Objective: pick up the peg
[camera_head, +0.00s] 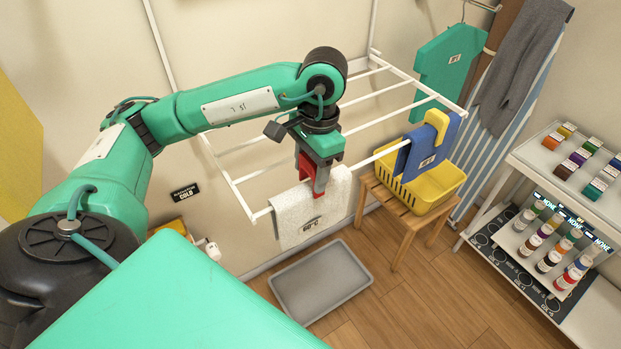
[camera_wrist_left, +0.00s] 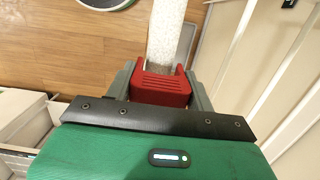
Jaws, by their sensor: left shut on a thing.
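A red peg (camera_head: 321,180) sits over the white towel (camera_head: 305,222), which hangs on the front rail of the drying rack (camera_head: 236,189). My left gripper (camera_head: 311,171) comes down from above and is shut on the red peg. In the left wrist view the red peg (camera_wrist_left: 160,90) lies between the grey fingers, with the white towel (camera_wrist_left: 166,38) beyond it. The peg's tips against the towel are partly hidden. A yellow peg (camera_head: 438,121) sits on a blue cloth (camera_head: 419,157) farther right on the rack. My right gripper is not in view.
A yellow basket (camera_head: 440,198) stands on a wooden stool (camera_head: 405,227) right of the towel. A grey tray (camera_head: 321,281) lies on the floor below. A shelf (camera_head: 520,270) with several spools is at the right. A green garment (camera_head: 451,70) hangs behind.

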